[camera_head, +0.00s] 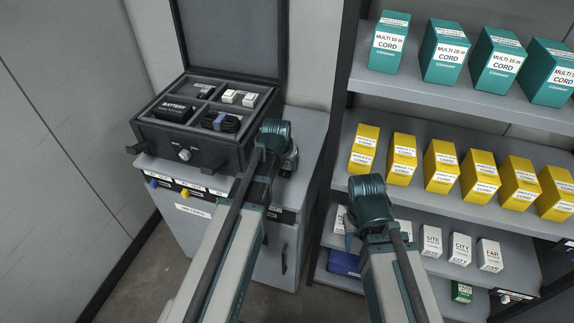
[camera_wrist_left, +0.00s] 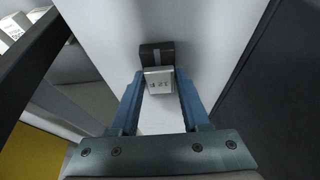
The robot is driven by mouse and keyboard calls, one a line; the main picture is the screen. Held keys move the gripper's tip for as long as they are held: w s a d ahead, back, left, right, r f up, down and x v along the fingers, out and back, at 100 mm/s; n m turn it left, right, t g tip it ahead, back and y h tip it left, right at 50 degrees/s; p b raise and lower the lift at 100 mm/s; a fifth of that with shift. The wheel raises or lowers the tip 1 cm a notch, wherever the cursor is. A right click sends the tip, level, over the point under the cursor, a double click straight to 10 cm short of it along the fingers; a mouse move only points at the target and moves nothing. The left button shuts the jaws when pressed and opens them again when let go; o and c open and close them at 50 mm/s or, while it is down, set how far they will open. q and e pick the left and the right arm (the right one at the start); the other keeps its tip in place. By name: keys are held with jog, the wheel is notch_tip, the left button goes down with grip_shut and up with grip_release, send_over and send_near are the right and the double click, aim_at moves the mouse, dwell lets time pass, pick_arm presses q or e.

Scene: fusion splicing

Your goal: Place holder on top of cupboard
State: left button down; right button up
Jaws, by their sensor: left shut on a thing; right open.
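In the head view the left wrist hides the holder. The grey cupboard (camera_head: 189,224) stands at the left, and the left wrist is over the right part of its top (camera_head: 310,132). My right gripper (camera_head: 349,236) is open, in front of the shelves, its fingers mostly hidden by its wrist.
An open black case (camera_head: 190,150) with a battery, cable and white parts fills the left of the cupboard top. Its lid stands up behind. Shelves (camera_head: 440,208) at the right hold teal, yellow and white boxes. The right strip of the cupboard top looks bare.

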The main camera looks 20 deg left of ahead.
pick_arm(q)
jog(key=shift+c, duration=1.8)
grip_release()
jog(key=shift+f, duration=0.1)
jog(key=p+v, duration=1.2)
jog(key=s+d+f+m+g+y, duration=0.1)
jog(key=s+d+m+g, duration=0.2)
jog(key=s+d, duration=1.1)
jog(key=s+g, duration=0.2)
jog(key=s, duration=0.1)
jog(key=shift+y+b, duration=0.3)
jog(key=shift+f, duration=0.1)
